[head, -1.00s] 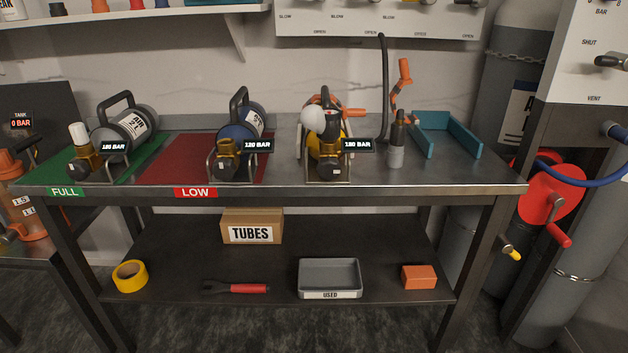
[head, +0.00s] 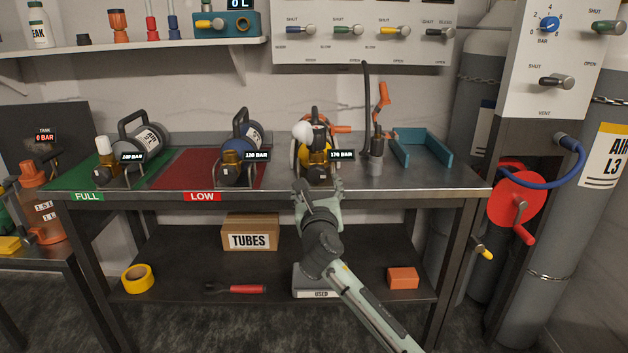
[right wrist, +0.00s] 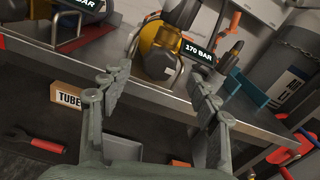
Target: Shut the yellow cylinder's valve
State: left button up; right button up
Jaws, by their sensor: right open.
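My right gripper (head: 318,187) is at the bench's front edge, just in front of and below the cylinder, open and empty. In the right wrist view the yellow cylinder (right wrist: 157,48) is beyond the spread fingers (right wrist: 160,88), apart from them. My left gripper is not in view.
A grey upright tool (head: 376,165) and teal tray (head: 424,147) are to the right. A valve panel (head: 365,40) hangs above.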

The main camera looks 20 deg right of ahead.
aim_at(317, 177)
jog(key=shift+x, duration=2)
jog(key=c, duration=1.2)
